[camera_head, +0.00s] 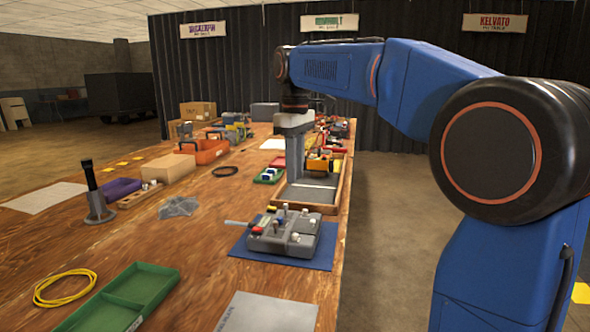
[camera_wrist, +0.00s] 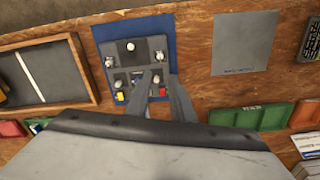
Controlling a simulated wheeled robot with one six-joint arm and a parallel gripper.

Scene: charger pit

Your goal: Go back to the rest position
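My gripper (camera_head: 295,178) hangs pointing down from the blue arm, over the bench near the wooden-framed tray (camera_head: 306,207). In the wrist view my gripper (camera_wrist: 159,75) shows two grey fingers with a gap between their tips and nothing held there. The grey device (camera_head: 284,233) with knobs lies on a blue mat (camera_head: 257,261), nearer the head camera than the gripper. In the wrist view the device (camera_wrist: 134,58) appears behind the fingertips, which hide part of it. No contact between fingers and device can be made out.
A green tray (camera_head: 113,300), a yellow cable coil (camera_head: 65,288) and a grey sheet (camera_head: 268,312) lie at the near end. A black post (camera_head: 93,190) stands at left. An orange toolbox (camera_head: 203,149) and boxes stand farther back. Open floor (camera_head: 390,230) lies right of the bench.

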